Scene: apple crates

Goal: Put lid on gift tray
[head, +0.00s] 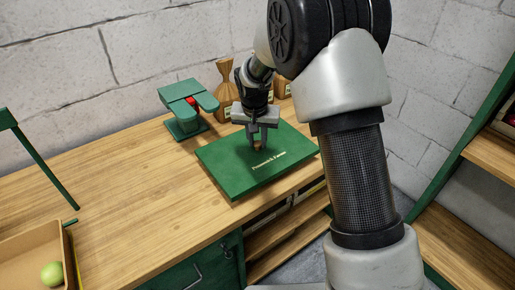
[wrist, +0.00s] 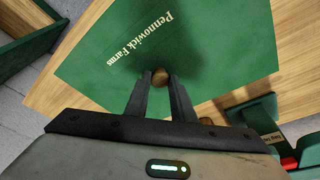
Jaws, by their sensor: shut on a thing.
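The lid (head: 227,167) is a flat green board with pale "Pennowick Farms" lettering, lying over the wooden bench near its front right edge. It also fills much of the wrist view (wrist: 110,75). A small round wooden knob (wrist: 160,77) stands on the lid. My gripper (head: 258,148) points down over the lid's middle, and its fingers are shut on the knob; the wrist view shows the fingertips (wrist: 160,80) on either side of it. The gift tray is not visible; whether it lies under the lid cannot be told.
A green device with a red part (head: 187,107) stands behind the lid, beside a wooden hourglass-shaped object (head: 226,90). A tan box (head: 30,255) with a green apple (head: 52,274) is at lower left. The bench's left middle (head: 110,190) is clear. A shelf (head: 480,150) stands right.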

